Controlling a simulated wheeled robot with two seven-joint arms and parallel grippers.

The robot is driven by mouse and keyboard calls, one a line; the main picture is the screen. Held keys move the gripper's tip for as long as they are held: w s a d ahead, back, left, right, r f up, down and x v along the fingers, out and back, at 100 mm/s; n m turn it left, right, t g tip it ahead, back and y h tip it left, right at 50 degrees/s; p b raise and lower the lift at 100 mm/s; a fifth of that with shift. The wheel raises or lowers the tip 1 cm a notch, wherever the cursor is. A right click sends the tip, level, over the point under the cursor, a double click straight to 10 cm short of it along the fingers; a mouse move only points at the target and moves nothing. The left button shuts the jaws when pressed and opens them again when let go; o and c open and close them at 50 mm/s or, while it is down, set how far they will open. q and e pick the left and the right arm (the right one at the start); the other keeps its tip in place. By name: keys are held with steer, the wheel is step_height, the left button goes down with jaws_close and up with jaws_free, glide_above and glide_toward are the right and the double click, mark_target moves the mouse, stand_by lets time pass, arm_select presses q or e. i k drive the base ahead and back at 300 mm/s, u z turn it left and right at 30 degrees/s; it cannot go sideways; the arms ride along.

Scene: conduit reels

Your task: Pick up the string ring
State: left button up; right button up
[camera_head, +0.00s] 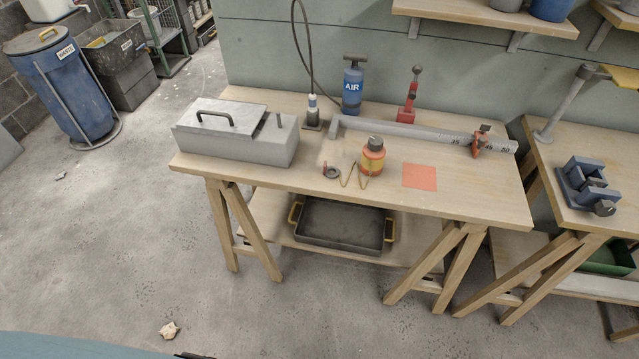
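A small dark ring (331,171) lies on the wooden workbench (470,200), left of center near the front. A thin tan string (350,179) runs in a zigzag from beside the ring toward an orange and yellow bottle (372,160) with a dark cap. The string is too small to tell exactly how it joins the ring or the bottle. Neither of my grippers shows in this view.
A grey metal box with a lid (255,145) stands left of the ring. Behind are a blue AIR canister (352,88), a red tool (408,105) and a long grey measuring bar (420,131). An orange square (420,177) lies to the right. Open floor lies in front.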

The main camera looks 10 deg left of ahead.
mark_target(325, 170)
steer(key=u, duration=2.25)
steer(key=i, duration=1.6)
steer(key=z, duration=2.45)
